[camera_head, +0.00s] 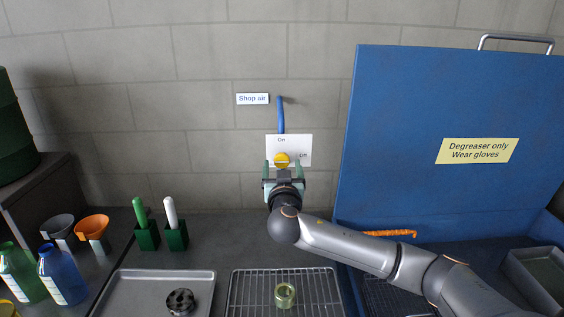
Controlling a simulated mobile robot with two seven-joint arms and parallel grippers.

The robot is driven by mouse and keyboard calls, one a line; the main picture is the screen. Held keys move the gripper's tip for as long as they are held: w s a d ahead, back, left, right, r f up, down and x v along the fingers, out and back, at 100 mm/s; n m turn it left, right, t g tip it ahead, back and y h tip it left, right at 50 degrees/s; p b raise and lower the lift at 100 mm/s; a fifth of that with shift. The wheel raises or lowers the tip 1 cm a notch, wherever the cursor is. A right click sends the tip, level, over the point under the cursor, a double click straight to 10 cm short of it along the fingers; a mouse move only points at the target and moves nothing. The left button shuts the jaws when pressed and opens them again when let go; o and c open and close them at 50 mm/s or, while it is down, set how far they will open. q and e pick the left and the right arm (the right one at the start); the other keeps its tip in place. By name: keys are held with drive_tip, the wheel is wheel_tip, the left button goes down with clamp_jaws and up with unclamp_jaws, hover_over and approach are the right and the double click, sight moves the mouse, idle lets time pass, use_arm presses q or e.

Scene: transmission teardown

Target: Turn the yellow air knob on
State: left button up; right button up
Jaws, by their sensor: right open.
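The yellow air knob (281,159) sits on a white plate (301,142) on the block wall. The plate reads "On" at its top and "Off" at its right. A blue hose (281,115) runs up from the plate, beside a "Shop air" label (252,99). My right gripper (283,167) is open in front of the plate, with one finger at each side of the knob. I cannot tell whether the fingers touch it. The knob's lower part and its pointing direction are hidden or too small to tell. My left gripper is not in view.
A blue degreaser cabinet with a raised lid (430,130) stands close on the right. Below are a metal tray (135,290) with a dark part, a wire rack (250,284) with a greenish ring (285,295), brushes in green holders (176,236), funnels and bottles (62,277).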

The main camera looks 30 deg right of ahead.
drive_tip(key=shift+w+d, duration=0.3)
drive_tip(key=shift+w, duration=0.25)
drive_tip(key=shift+c, duration=0.3)
clamp_jaws()
drive_tip(key=shift+f, duration=0.1)
